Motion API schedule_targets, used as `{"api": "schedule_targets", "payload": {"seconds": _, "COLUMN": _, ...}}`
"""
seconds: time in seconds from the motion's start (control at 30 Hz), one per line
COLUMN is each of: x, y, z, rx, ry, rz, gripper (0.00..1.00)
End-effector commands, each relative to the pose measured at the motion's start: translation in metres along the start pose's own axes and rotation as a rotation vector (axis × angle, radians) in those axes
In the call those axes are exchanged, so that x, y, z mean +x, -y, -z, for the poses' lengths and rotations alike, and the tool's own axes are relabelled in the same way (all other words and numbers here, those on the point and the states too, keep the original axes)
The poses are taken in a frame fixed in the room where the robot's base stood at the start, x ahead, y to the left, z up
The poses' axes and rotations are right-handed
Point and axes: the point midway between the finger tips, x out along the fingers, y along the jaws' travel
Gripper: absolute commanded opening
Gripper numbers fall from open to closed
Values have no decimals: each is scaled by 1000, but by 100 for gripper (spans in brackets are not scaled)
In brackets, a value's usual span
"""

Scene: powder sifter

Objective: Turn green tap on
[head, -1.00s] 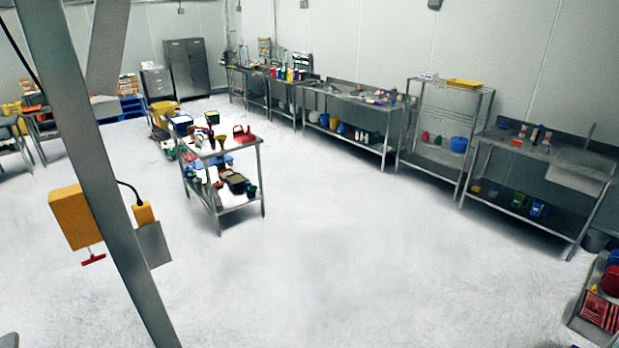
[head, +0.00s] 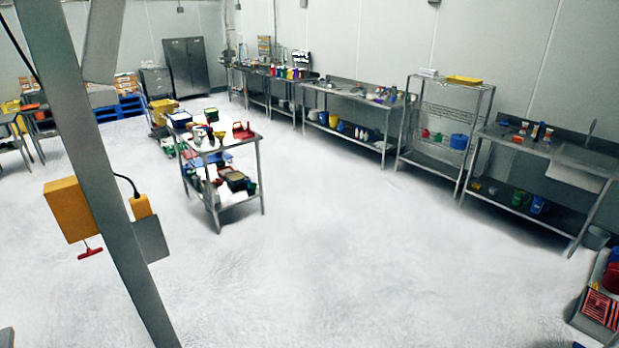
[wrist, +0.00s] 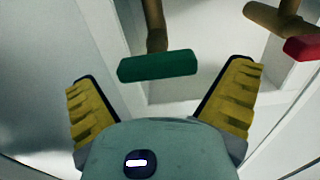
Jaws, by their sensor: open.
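The green tap handle (wrist: 158,66) is a short green bar on a brass-coloured stem in the wrist view. It lies just beyond and between the fingertips of my gripper (wrist: 160,85). My gripper is open, with its two yellow ribbed fingers apart on either side of the handle, and nothing is held. A red tap handle (wrist: 302,47) on a similar brass stem is at the right edge of the wrist view. In the head view, I cannot make out the green tap or my gripper.
A yellow box (head: 70,210) with a red handle (head: 90,253) hangs at the left of the head view. A loaded cart (head: 220,170) stands mid-left. Steel benches, a wire rack (head: 445,140) and a sink (head: 580,168) line the back wall. The central floor is clear.

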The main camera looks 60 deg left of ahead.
Motion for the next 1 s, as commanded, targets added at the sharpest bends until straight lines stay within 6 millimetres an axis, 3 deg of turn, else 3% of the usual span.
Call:
{"api": "schedule_targets", "payload": {"seconds": 0.2, "x": 11, "y": -1, "z": -1, "rx": 0, "ry": 1, "rz": -2, "gripper": 100}}
{"api": "schedule_targets", "payload": {"seconds": 0.53, "x": 12, "y": -2, "z": 0, "rx": 1, "ry": 2, "rz": -3, "gripper": 100}}
{"api": "schedule_targets", "payload": {"seconds": 1.0, "x": 12, "y": -3, "z": 0, "rx": 0, "ry": 2, "rz": -4, "gripper": 51}}
